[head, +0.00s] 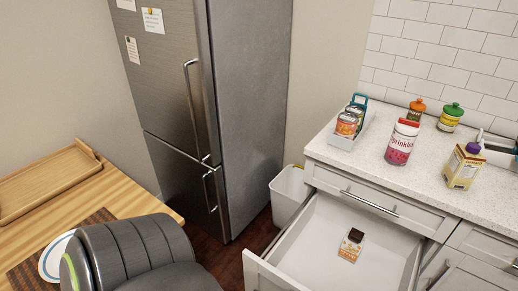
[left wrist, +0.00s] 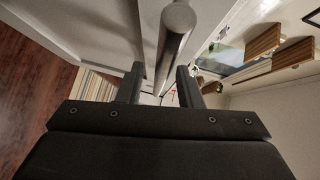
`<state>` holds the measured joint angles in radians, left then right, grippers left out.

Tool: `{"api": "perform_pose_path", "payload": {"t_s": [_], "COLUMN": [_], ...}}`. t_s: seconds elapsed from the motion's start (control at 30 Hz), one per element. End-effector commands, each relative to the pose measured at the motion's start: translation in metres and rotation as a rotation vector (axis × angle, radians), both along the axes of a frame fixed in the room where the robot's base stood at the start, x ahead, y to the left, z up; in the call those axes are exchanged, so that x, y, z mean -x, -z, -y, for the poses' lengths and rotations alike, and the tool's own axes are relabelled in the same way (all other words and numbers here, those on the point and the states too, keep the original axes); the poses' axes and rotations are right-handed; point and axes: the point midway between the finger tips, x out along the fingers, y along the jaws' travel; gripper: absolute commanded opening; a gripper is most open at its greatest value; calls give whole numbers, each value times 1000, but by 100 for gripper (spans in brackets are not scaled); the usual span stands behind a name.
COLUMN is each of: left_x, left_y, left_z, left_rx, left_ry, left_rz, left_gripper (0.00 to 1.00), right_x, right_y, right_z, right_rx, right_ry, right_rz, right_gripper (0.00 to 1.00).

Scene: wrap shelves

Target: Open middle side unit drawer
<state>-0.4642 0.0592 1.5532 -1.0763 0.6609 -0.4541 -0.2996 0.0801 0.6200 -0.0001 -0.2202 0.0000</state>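A drawer (head: 388,258) of the white side unit stands pulled out below a shut top drawer (head: 420,216) with a metal bar handle (head: 368,203). The open drawer's front panel (head: 262,276) is partly cut off at the bottom of the head view. A small orange and white packet (head: 351,245) lies inside it. In the left wrist view my left gripper (left wrist: 160,88) has its fingers apart, with a round metal bar handle (left wrist: 175,40) running between them. Whether a finger touches the bar is unclear. My right gripper is not in view.
A white bin (head: 285,196) stands between the fridge (head: 245,110) and the unit. The countertop (head: 350,162) holds a caddy of cans, a sprinkles jar (head: 402,142), a carton (head: 463,168) and bottles.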

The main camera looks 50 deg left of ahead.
Motion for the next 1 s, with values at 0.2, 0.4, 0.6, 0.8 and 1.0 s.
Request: {"api": "perform_pose_path", "payload": {"t_s": [0.2,0.4,0.6,0.8,1.0], "left_x": [34,77,117,142,150], "left_y": [-1,-8,-14,-20,-23], "left_z": [-17,-40,-60,-74,-78], "left_rx": [-4,-3,-2,-2,0], "left_ry": [1,2,2,2,0], "left_rz": [-5,-5,-5,-3,-1], "left_gripper": [32,32,32,32,32], "right_x": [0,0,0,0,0], "right_y": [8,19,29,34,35], "right_z": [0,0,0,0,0], "right_rx": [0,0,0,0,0], "right_ry": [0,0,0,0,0], "right_rz": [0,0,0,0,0], "right_gripper": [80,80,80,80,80]}}
